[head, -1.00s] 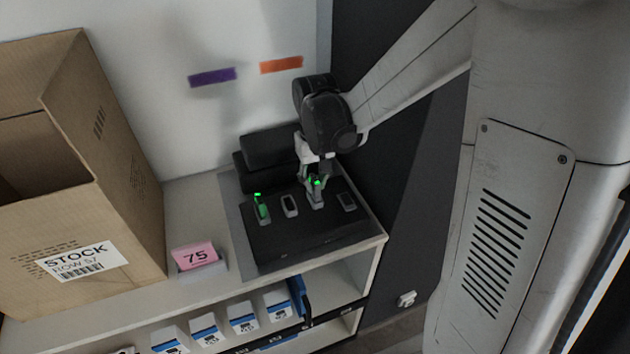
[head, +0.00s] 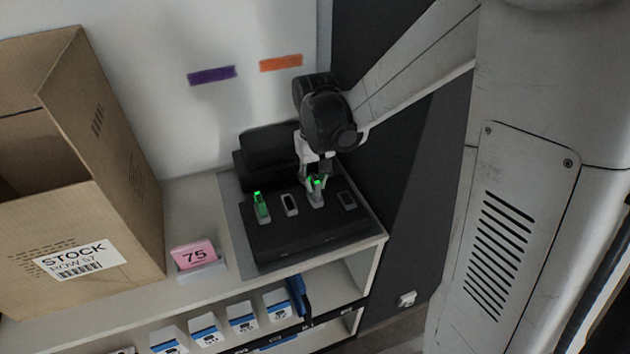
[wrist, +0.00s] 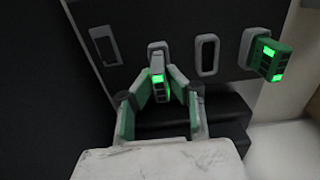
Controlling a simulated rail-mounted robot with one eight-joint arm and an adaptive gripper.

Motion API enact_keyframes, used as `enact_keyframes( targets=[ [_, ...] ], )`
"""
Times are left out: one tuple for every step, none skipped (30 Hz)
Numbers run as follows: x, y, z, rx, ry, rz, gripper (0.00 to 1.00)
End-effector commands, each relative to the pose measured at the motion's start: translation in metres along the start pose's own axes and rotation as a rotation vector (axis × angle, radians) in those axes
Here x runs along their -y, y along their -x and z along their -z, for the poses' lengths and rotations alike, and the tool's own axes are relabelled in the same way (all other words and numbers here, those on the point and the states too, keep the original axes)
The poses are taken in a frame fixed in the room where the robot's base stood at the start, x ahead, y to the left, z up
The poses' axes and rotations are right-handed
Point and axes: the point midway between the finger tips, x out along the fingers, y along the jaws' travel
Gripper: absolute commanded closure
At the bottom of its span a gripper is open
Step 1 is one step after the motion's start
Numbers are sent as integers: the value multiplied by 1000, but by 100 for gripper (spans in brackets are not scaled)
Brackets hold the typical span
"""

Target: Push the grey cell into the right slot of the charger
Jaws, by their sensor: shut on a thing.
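The black charger (head: 290,238) lies on the shelf top with a row of light-rimmed slots. My gripper (wrist: 157,93) is shut on the grey cell (wrist: 157,72), which shows green lights at its end. The cell stands at the third slot from the left in the head view (head: 317,196), its lower end at or in the rim; how deep it sits I cannot tell. The rightmost slot (head: 347,200) is empty and is at the left in the wrist view (wrist: 105,46). My fingers hide part of the cell.
A green cell (head: 261,204) stands in the leftmost slot. The slot beside it (head: 290,205) is empty. A black block (head: 270,147) stands behind the charger against the wall. A pink "75" card (head: 193,255) and a large carton (head: 75,215) are to the left.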

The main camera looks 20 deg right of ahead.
Motion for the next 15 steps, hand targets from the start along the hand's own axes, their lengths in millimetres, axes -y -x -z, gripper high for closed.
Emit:
enact_keyframes(
  targets=[
    [0,0,0,0,0,0,100],
    [0,0,0,0,0,0,100],
    [0,0,0,0,0,0,100],
    [0,0,0,0,0,0,100],
    [0,0,0,0,0,0,100],
    [0,0,0,0,0,0,100],
    [0,0,0,0,0,0,100],
    [0,0,0,0,0,0,100],
    [0,0,0,0,0,0,100],
    [0,-1,0,0,0,0,100],
    [0,-1,0,0,0,0,100],
    [0,-2,0,0,0,0,100],
    [0,-2,0,0,0,0,100],
    [0,-2,0,0,0,0,100],
    [0,-3,0,0,0,0,100]
  ],
)
